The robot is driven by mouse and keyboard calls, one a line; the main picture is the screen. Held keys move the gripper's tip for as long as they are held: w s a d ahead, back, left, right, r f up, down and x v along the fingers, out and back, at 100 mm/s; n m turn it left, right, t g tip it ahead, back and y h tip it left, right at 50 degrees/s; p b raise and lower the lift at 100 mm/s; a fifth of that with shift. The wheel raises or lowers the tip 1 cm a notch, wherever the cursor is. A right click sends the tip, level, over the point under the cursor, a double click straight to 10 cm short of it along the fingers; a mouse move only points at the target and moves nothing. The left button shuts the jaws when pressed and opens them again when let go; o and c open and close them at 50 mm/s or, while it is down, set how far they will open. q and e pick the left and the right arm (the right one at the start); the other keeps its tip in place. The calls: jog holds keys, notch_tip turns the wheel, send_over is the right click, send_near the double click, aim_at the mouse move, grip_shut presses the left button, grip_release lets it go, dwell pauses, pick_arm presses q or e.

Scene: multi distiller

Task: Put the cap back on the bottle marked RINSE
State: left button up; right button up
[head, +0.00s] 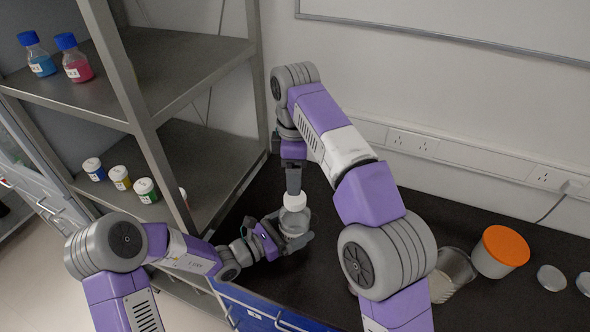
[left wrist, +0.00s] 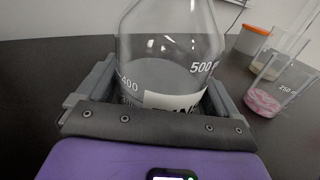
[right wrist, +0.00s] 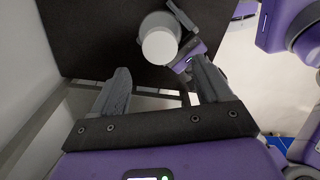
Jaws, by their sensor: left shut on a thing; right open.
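The clear glass bottle (head: 295,222) stands on the dark bench, gripped around its body by my left gripper (head: 282,240). In the left wrist view the bottle (left wrist: 170,75) shows volume marks and a partly hidden label whose visible letters fit RINSE; its mouth is out of frame. A white cap (head: 294,201) is at the bottle's top, below my right gripper (head: 293,188). In the right wrist view the cap (right wrist: 159,47) lies beyond the open fingers of my right gripper (right wrist: 160,80), apart from them. I cannot tell how tightly the cap sits.
A beaker (head: 450,275), an orange-lidded tub (head: 499,252) and small round dishes (head: 551,278) stand to the right on the bench. A metal shelf (head: 185,70) at the left holds blue-capped bottles (head: 73,58) and small jars (head: 120,178). The wall is close behind my right arm.

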jog(key=shift+n, duration=0.3)
send_over(295, 220)
jog(key=w, duration=0.3)
jog(key=shift+f, duration=4)
